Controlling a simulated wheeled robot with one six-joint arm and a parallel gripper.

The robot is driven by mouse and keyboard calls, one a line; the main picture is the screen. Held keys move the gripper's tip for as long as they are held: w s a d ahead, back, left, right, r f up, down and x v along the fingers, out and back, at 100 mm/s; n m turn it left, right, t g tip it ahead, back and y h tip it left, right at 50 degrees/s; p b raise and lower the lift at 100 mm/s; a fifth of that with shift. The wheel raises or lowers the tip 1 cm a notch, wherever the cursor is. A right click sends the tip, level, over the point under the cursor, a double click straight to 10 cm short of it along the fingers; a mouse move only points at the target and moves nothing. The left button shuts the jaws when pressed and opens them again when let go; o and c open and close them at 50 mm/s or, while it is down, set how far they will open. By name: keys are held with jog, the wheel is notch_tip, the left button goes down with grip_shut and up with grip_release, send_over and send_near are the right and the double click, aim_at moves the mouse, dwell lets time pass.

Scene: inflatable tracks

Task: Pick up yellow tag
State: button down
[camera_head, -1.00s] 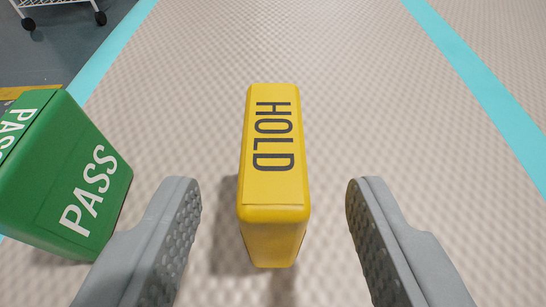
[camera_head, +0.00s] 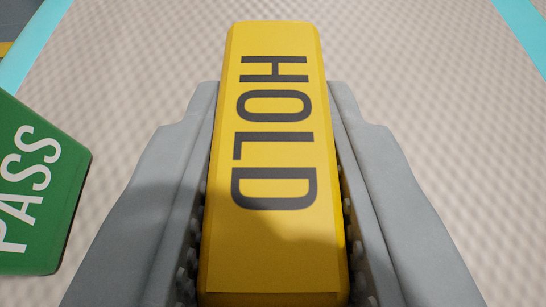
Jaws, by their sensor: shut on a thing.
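The yellow tag (camera_head: 275,120) is a block with rounded edges and the dark word HOLD on its top face. It fills the middle of the view, and a shadow falls over its near part. My gripper (camera_head: 275,150) is shut on it, with one grey finger along its left side and one along its right side. The tag's underside is hidden, so I cannot tell whether it touches the surface below.
A green block (camera_head: 45,190) with the white word PASS stands to the left, just beyond my left finger. The pale textured surface (camera_head: 420,90) is clear ahead and to the right. Turquoise stripes (camera_head: 525,35) run along both sides.

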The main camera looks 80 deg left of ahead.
notch_tip(320, 180, up, 10)
dwell(0.7)
